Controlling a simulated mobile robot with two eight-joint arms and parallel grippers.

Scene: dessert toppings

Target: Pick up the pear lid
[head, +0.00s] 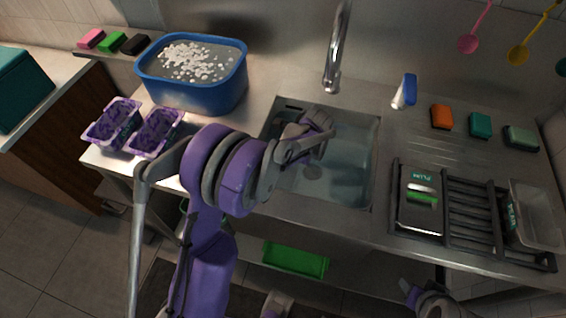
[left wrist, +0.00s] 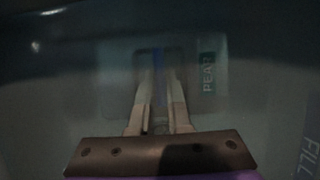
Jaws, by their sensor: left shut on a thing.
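The pear lid (left wrist: 117,95) shows in the left wrist view as a dim, pale panel with a green PEAR label (left wrist: 207,76). Its blue grip (left wrist: 158,68) lies between the fingertips. My left gripper (left wrist: 158,90) is shut on it. In the head view my left gripper (head: 318,140) is over the steel sink (head: 345,185), and I cannot make out the lid there. My right gripper (head: 428,298) is only partly in view at the lower right, away from the sink; its jaws are unclear.
A dark drying rack (head: 468,215) right of the sink holds a lid labelled PLUM (head: 421,215) and a clear container (head: 541,215). A blue tub (head: 185,92) and two purple trays (head: 155,134) stand left. The faucet (head: 335,60) rises behind the sink.

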